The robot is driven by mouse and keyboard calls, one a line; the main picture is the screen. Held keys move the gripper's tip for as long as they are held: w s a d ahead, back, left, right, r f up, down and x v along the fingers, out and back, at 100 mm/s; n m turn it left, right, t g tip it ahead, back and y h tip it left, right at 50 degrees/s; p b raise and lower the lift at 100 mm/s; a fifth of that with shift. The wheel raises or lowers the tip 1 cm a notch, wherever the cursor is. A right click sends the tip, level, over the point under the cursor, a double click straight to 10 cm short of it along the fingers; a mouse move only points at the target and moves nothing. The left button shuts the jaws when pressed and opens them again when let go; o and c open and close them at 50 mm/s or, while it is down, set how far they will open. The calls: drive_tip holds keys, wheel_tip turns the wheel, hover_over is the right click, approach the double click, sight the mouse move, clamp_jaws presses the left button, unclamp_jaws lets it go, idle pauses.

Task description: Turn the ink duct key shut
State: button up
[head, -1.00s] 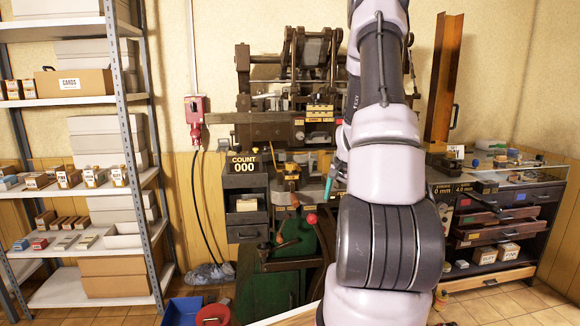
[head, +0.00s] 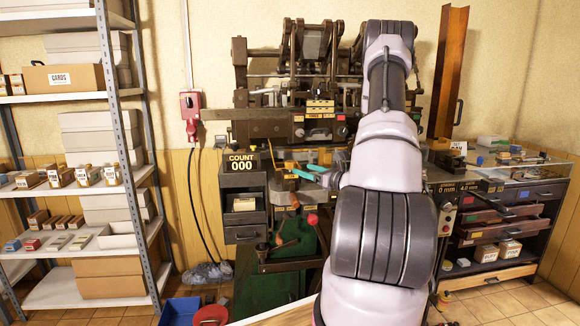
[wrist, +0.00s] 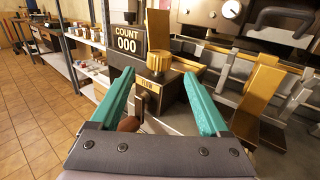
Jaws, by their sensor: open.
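My gripper (wrist: 162,72) is open, its two teal fingers spread and nothing between them. In the wrist view a brass knob (wrist: 161,58) on a dark box, above a small yellow label, shows beyond and between the fingertips. In the head view my gripper (head: 304,171) is left of my forearm, in front of the press, and the knob is hard to make out there.
The counter box (head: 242,163) reading 000 stands left of the knob; it also shows in the wrist view (wrist: 127,39). A red-knobbed lever (head: 311,219) stands below the gripper. Shelving (head: 118,150) is on the left and a drawer cabinet (head: 520,195) on the right.

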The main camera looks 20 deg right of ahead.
sight(290, 165)
drive_tip(key=x, duration=0.8)
drive_tip(key=shift+a, duration=0.1)
clamp_jaws()
drive_tip(key=shift+f+n+g+y, duration=0.1)
drive_tip(key=shift+n+g+y, duration=0.25)
drive_tip(key=shift+y, duration=0.25)
drive_tip(key=n+g+y, duration=0.3)
drive_tip(key=n+y, duration=0.1)
drive_tip(key=y, duration=0.1)
drive_tip(key=shift+n+g+y, duration=0.25)
drive_tip(key=shift+g+y, duration=0.05)
drive_tip(key=shift+g, duration=0.05)
drive_tip(key=shift+n+g+y, duration=1.6)
drive_tip(key=shift+n+g, duration=0.2)
drive_tip(key=shift+g, duration=0.6)
unclamp_jaws()
